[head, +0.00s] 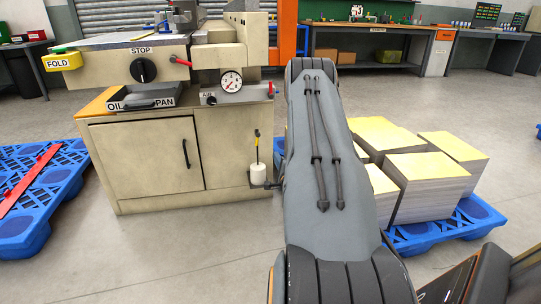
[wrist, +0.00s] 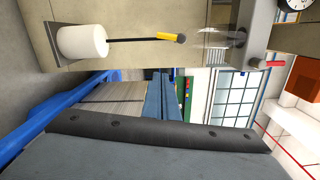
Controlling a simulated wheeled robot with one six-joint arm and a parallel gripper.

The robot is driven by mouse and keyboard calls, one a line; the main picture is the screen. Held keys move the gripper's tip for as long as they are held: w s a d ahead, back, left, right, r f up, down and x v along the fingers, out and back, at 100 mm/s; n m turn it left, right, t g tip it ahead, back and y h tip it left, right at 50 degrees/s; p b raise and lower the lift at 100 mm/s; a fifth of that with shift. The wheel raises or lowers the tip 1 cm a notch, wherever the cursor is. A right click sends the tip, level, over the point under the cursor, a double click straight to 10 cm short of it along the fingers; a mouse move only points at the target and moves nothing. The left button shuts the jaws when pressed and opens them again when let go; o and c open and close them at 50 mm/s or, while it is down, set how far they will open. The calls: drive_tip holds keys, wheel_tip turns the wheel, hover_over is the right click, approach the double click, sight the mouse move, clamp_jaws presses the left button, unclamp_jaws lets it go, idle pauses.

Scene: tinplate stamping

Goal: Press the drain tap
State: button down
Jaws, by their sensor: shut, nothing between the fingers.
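No part is labelled as the drain tap. A small red-tipped lever (head: 271,90) sticks out at the right end of the grey AIR panel (head: 234,96) on the cream machine. In the wrist view, which is turned sideways, the red-tipped lever (wrist: 275,64) shows at the upper right. A clear, blurred part (wrist: 215,39) lies by the panel there; its details are too small to tell. My gripper's fingers show in neither view. My grey arm reaches forward in the head view and hides whatever is behind it.
A white pot (head: 258,173) with a yellow-tipped black rod (head: 257,134) hangs at the cabinet's right side. It also shows in the wrist view (wrist: 82,43). Sheet stacks (head: 430,186) stand on a blue pallet (head: 465,221) to the right. Another blue pallet (head: 40,222) lies left.

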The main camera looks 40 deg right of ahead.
sight(257, 139)
drive_tip(key=w+d+b, duration=0.1)
drive_tip(key=w+b, duration=0.3)
drive_tip(key=w, duration=0.6)
drive_tip(key=shift+w+d+r, duration=0.2)
drive_tip(key=shift+w+r, duration=0.05)
drive_tip(key=shift+r, duration=0.1)
